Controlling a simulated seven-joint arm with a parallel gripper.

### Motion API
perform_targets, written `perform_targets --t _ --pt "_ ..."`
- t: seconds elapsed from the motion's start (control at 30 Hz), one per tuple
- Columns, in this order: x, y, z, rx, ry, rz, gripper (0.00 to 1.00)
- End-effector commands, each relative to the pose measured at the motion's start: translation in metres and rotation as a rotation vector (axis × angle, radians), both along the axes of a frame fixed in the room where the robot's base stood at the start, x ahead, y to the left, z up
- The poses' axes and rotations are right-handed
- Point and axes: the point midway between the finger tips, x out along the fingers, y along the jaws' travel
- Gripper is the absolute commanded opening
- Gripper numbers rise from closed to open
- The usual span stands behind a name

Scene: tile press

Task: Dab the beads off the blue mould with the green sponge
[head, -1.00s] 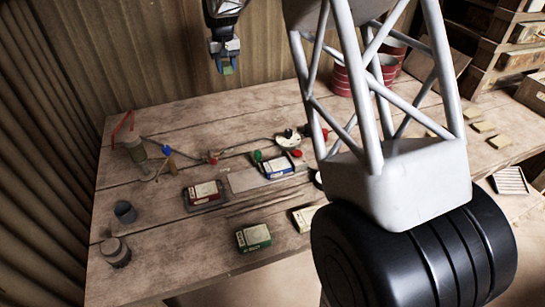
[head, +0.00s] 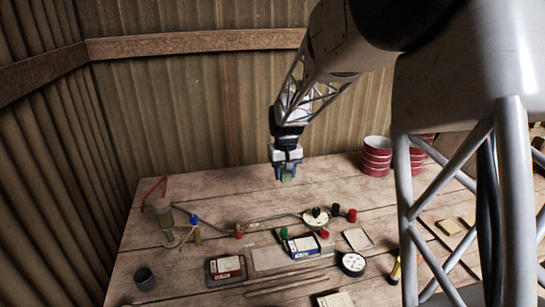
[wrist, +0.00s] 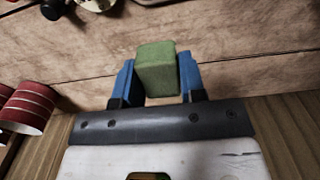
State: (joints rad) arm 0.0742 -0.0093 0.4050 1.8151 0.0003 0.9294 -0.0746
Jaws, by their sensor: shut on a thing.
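My gripper (head: 286,172) hangs fingers down over the back of the table, left of the tins. It is shut on the green sponge (head: 288,180); the wrist view shows the sponge (wrist: 157,62) held between my two blue fingers (wrist: 158,80). The sponge is clear of everything else. The blue mould (head: 302,247) lies in the middle of the table, nearer the front than my gripper and apart from it. It has a pale label-like face. Any beads on it are too small to tell.
A dark red mould (head: 226,269) lies left of the blue one. A round pale dish (head: 316,219), small coloured knobs and a black roll (head: 352,263) surround it. Red striped tins (head: 377,157) stand at the back right. The table's back left is mostly clear.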

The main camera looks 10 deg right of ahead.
Motion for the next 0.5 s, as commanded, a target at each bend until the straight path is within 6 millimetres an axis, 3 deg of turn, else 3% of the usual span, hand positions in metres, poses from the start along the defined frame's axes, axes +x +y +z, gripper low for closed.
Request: perform_targets --t 0.3,0.5 --pt "-0.096 -0.018 -0.028 0.0 0.001 -0.002 0.19" --pt "-0.143 -0.024 -0.043 0.0 0.0 -0.001 0.19"
